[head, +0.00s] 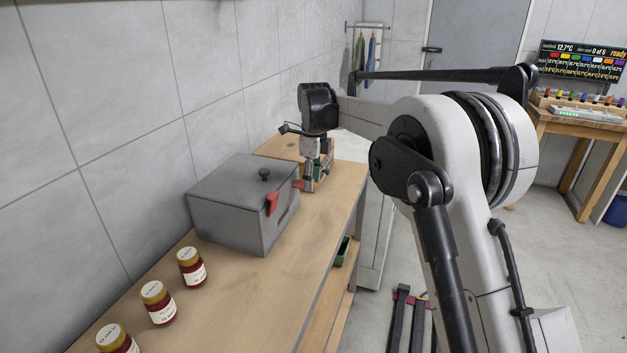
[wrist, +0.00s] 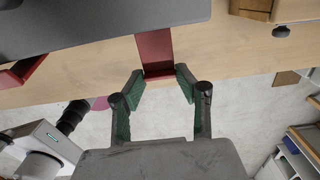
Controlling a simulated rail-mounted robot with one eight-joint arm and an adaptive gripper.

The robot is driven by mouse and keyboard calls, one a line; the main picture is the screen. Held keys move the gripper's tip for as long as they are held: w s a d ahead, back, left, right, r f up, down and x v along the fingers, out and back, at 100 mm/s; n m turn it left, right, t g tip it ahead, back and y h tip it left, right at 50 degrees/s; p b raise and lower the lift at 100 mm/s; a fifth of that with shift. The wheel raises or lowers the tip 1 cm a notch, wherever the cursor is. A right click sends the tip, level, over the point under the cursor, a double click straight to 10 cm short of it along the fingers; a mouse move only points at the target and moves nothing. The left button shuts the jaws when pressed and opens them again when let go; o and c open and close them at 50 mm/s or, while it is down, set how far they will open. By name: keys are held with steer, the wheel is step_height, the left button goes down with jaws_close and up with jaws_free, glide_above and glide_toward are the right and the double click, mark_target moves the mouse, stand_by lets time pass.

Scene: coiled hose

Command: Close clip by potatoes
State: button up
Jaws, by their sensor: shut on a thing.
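A grey lidded box (head: 240,205) with a round black knob stands on the wooden bench. One red clip (head: 272,203) shows on its near side in the head view, and a bit of a second red clip (head: 298,184) shows near its far corner. In the wrist view a red clip (wrist: 154,52) sticks out from the box's edge (wrist: 90,20). My gripper (wrist: 160,84), with green finger pads, is shut on the end of this clip. The gripper (head: 316,174) is beyond the box in the head view. Another red clip (wrist: 22,72) sticks out at the left. I see no potatoes.
Several jars with red contents (head: 191,267) stand on the near part of the bench (head: 310,245). A wooden block or crate (wrist: 252,8) lies beside the box. A tiled wall (head: 120,90) runs along the bench's left side. Floor (wrist: 250,110) lies below the bench edge.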

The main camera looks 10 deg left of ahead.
steer(key=r+h+p, duration=0.1)
steer(key=h, duration=0.1)
steer(key=a+r+h+p, duration=0.1)
steer(key=h, duration=0.1)
steer(key=shift+w+a+g, duration=0.1)
steer(key=shift+a+g, duration=0.05)
steer(key=shift+g, duration=0.15)
steer(key=shift+o, duration=0.2)
steer(key=shift+w+a+r+g+h+p, duration=0.1)
steer(key=shift+a+r+g+h+p, duration=0.15)
steer(key=shift+h+p, duration=0.45)
steer(key=shift+a+r+g+h+p, duration=0.1)
steer(key=shift+a+h+p, duration=0.2)
steer(key=shift+h+p, duration=0.4)
steer(key=shift+a, duration=0.1)
steer(key=shift+c, duration=0.2)
steer(key=o, duration=1.2)
steer(key=shift+c, duration=0.2)
